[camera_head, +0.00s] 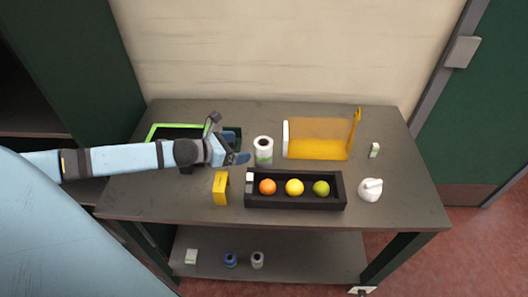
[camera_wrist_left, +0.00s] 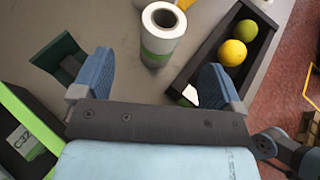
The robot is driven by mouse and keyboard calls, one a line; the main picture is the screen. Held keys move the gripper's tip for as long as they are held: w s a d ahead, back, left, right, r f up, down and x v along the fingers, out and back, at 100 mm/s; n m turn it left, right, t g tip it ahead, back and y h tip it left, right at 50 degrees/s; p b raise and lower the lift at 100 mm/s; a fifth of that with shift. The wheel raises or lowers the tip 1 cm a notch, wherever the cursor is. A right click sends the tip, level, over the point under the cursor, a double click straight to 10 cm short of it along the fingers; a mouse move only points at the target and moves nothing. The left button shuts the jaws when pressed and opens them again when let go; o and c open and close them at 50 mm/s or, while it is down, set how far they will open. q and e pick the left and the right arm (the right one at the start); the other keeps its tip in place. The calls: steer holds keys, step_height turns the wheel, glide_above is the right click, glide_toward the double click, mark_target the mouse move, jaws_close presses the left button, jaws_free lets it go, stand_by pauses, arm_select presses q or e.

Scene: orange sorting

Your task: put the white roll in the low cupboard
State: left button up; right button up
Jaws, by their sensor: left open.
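The white roll (camera_head: 263,146), a white cylinder with a green band, stands upright on the grey table. My left gripper (camera_head: 228,138) is open and empty just left of it. In the left wrist view the white roll (camera_wrist_left: 163,42) stands beyond the gap between the open fingertips (camera_wrist_left: 155,68), apart from them. No closed low cupboard shows clearly. A dark green cabinet (camera_head: 75,45) with open shelves stands at the left, partly hidden by my arm. My right gripper is not in view.
A black tray (camera_head: 297,204) holds an orange, a yellow and a green fruit. A green-rimmed box (camera_head: 175,126) lies behind my arm. A yellow box (camera_head: 221,188), an amber bin (camera_head: 318,139) and a white pot (camera_head: 370,190) stand nearby. The lower shelf (camera_head: 310,255) holds several small items at left.

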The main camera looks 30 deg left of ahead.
mark_target(260, 144)
arm_select(q)
steer(key=x, duration=0.4)
steer(key=shift+w+d, duration=0.15)
steer(key=shift+w, duration=0.1)
steer(key=shift+w+d+f+p, duration=0.1)
steer(key=shift+w+d+p, duration=0.15)
steer(key=shift+w+p, duration=0.2)
steer(key=p+x, duration=0.1)
steer(key=x, duration=0.2)
steer(key=shift+w+d, duration=0.25)
steer(key=shift+w+d+f, duration=0.15)
steer(key=shift+w+f, duration=0.15)
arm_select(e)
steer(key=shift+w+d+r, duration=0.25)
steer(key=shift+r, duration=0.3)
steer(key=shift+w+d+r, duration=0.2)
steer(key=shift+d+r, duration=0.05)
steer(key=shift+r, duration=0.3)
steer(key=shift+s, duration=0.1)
arm_select(q)
steer(key=c, duration=1)
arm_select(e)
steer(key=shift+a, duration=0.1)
